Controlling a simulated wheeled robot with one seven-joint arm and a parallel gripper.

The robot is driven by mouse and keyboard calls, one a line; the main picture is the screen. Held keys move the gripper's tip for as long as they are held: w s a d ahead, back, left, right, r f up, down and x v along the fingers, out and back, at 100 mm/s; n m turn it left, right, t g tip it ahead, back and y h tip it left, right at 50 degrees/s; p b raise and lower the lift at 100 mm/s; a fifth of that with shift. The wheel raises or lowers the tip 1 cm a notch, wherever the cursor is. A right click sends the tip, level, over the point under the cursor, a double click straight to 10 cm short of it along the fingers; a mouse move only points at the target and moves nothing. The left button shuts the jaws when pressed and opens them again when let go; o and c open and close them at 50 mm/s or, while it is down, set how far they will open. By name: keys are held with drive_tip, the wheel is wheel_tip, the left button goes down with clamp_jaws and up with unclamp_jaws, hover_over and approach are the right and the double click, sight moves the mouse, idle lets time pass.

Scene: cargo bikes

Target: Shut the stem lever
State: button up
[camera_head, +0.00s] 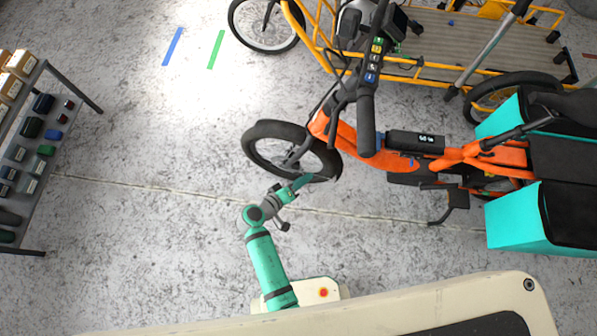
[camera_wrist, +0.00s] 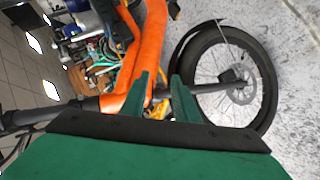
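The orange cargo bike (camera_head: 350,145) stands right of centre in the head view, with its front wheel (camera_head: 262,130) towards the left. Its black handlebar and stem area (camera_head: 366,120) shows above the orange frame. I cannot make out the stem lever in either view. My gripper (camera_head: 303,182) is low beside the front wheel in the head view. In the wrist view my gripper (camera_wrist: 160,96) has its two green fingers apart with nothing clearly held between them. Beyond them are the orange frame (camera_wrist: 150,48) and the front wheel (camera_wrist: 262,85).
A yellow cargo bike (camera_head: 430,75) stands close behind the orange one. Turquoise boxes (camera_head: 515,215) flank the orange bike's rear. A shelf of boxes (camera_head: 40,105) is at the left. The concrete floor (camera_head: 160,210) between shelf and bike is clear.

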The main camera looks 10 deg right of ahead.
drive_tip(key=shift+y, duration=0.9)
drive_tip(key=shift+s+a+f, duration=0.3)
drive_tip(key=shift+s, duration=0.25)
drive_tip(key=shift+s+a+f, duration=0.25)
drive_tip(key=shift+s+f, duration=0.1)
drive_tip(key=shift+s, duration=0.15)
drive_tip(key=shift+s+a+f, duration=0.3)
drive_tip(key=shift+s, duration=0.25)
